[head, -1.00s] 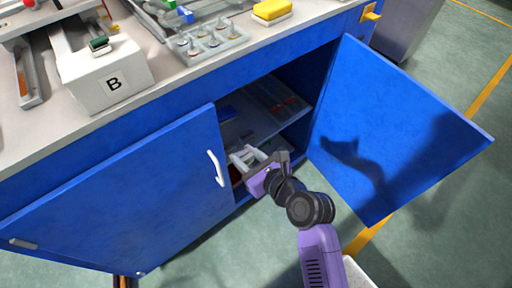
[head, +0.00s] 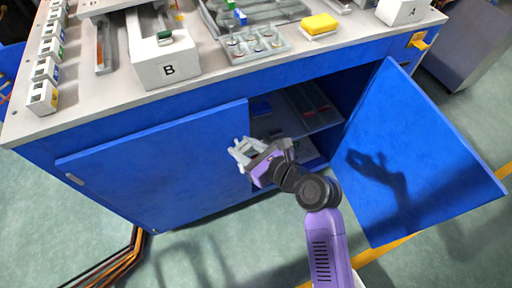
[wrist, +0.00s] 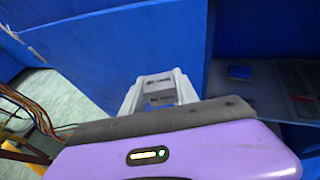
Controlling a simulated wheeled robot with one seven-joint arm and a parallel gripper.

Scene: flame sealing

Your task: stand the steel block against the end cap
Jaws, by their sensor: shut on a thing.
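My gripper (head: 243,150) is in front of the open cabinet, near the edge of its left door. In the wrist view its two pale fingers (wrist: 157,98) are closed on a grey block, the steel block (wrist: 158,87), which has dark markings too small to read. In the head view the block is hard to make out between the fingers. I cannot pick out the end cap with certainty in either view.
Blue cabinet doors stand open left (head: 160,165) and right (head: 415,155). Inside is a shelf (head: 310,122) with a blue item (head: 262,109). On the bench (head: 115,97) are a white B box (head: 168,70), a grey tray (head: 254,45) and a yellow sponge (head: 320,24). Cables (head: 120,262) lie at lower left.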

